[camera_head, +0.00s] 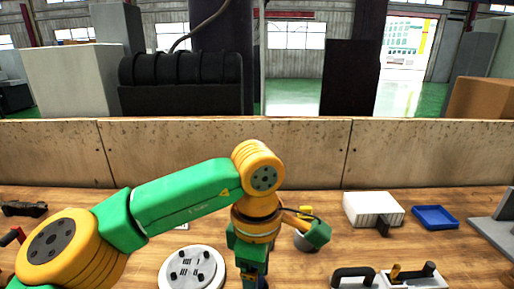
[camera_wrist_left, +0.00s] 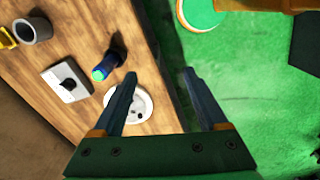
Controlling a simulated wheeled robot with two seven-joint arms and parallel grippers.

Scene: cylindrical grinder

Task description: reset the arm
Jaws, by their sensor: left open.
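My left arm (camera_head: 185,198) comes in from the left in the head view, green with orange joints, and reaches over the wooden table (camera_head: 330,250). Its gripper (camera_head: 255,284) points down at the bottom edge of that view, mostly cut off. In the left wrist view, the left gripper (camera_wrist_left: 159,78) has its two dark fingers wide apart with nothing between them. The fingers hang near the table's edge, with green floor (camera_wrist_left: 245,110) to the right. My right gripper is in neither view.
A round white fixture (camera_head: 193,270) stands left of the gripper. A grey cup (camera_head: 304,242) is partly hidden behind the wrist. A white box (camera_head: 372,209), a blue tray (camera_head: 435,217) and a black-handled piece (camera_head: 352,274) lie right. A wooden panel (camera_head: 230,153) closes the back.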

